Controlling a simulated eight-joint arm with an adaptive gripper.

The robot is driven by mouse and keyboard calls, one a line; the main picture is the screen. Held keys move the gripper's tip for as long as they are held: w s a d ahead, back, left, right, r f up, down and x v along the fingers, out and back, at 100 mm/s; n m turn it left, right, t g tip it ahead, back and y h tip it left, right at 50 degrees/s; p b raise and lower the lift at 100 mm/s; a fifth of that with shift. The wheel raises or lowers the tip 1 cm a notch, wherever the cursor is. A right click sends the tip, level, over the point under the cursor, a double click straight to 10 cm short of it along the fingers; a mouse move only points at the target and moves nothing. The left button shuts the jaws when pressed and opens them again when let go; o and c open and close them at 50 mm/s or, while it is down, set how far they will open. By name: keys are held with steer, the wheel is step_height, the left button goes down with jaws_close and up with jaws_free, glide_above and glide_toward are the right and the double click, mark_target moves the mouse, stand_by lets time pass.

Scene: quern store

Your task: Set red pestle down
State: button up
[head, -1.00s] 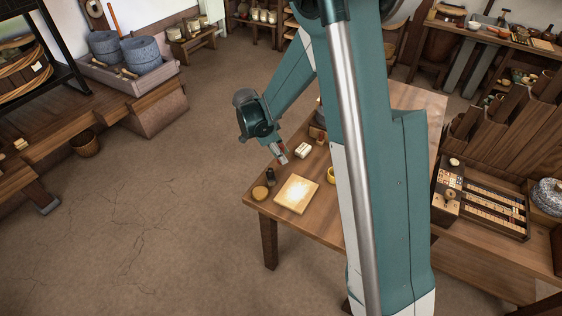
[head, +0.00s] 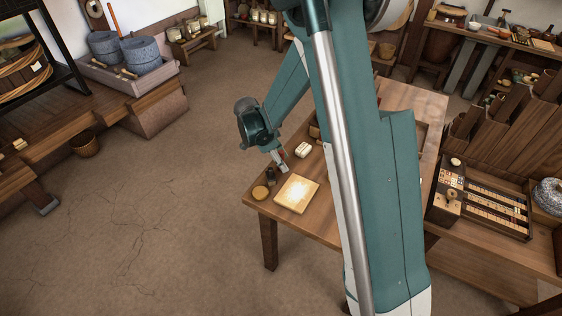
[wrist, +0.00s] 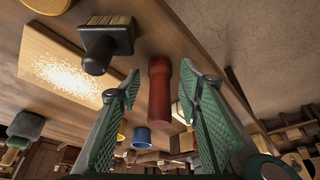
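The red pestle (wrist: 159,92) is between the two fingers of my gripper (wrist: 158,85) in the wrist view. A gap shows on each side of it, so the fingers are open around it and not pressed on it. The pestle's far end appears to meet the wooden table top (wrist: 190,30), though contact is hard to judge. In the head view my gripper (head: 281,164) is low over the near left part of the table (head: 325,229), and only a small bit of red shows there.
A pale board with a light powdery patch (head: 297,194) lies close to my gripper. A dark-handled brush (wrist: 106,41) is beside the pestle. A round yellowish item (head: 260,192) is near the table corner, and a white item (head: 303,150) lies behind. Bare wood shows at the table's front.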

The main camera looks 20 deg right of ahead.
steer(key=shift+r, duration=0.15)
steer(key=p+v, duration=0.2)
steer(key=v, duration=1)
steer(key=shift+p, duration=0.35)
steer(key=shift+r, duration=0.1)
stand_by(0.4)
steer(key=s+d+r+n+t+y, duration=0.1)
steer(key=s+d+r+n+t, duration=0.1)
steer(key=s+r+n, duration=0.4)
steer(key=s+d+r+n+t+y, duration=0.1)
steer(key=s+d+r+n+y, duration=0.15)
steer(key=s+r, duration=0.6)
steer(key=s+r+n+t, duration=0.2)
steer(key=s+n, duration=0.2)
steer(key=s, duration=0.4)
steer(key=s+d+r+n+t+y, duration=0.1)
steer(key=s+r+n+t, duration=0.1)
steer(key=s+n, duration=0.3)
steer(key=shift+s+d+r, duration=0.2)
steer(key=shift+s+d, duration=0.05)
steer(key=shift+s, duration=1.85)
